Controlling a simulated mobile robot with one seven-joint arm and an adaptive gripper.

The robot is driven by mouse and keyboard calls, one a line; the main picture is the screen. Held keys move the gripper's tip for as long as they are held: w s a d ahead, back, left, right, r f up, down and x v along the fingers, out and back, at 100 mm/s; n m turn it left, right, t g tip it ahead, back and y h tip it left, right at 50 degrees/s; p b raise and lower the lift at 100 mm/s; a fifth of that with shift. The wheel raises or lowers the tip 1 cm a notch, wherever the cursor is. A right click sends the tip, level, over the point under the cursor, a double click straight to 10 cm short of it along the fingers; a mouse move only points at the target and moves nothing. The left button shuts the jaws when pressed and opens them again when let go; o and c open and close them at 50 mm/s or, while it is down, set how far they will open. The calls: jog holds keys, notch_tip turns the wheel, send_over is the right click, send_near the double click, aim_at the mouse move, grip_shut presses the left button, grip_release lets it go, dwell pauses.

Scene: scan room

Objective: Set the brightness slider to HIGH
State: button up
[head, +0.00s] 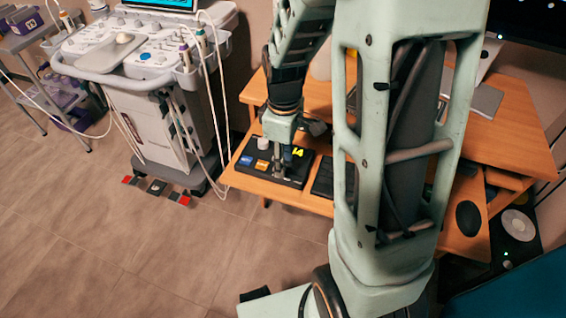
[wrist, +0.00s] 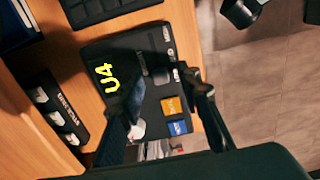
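A black control box (head: 250,172) lies on the desk with a blue button, an orange button, a white knob and a yellow "U4" mark. It also fills the middle of the wrist view (wrist: 100,58), where a dark grey raised part (wrist: 160,75), which looks like the slider handle, sits near small white labels too small to read. My gripper (head: 281,172) points down over the box. In the wrist view, my gripper (wrist: 155,92) has its fingers apart, one on each side of the raised part. Whether a finger touches the box I cannot tell.
A black keyboard-like panel (head: 322,178) lies right of the box on the wooden desk (head: 500,130). A black block with white buttons (wrist: 57,108) lies on the desk in the wrist view. An ultrasound cart (head: 150,120) stands at left.

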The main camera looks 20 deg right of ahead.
jog(key=shift+f, duration=0.7)
grip_shut()
jog(key=shift+d, duration=0.1)
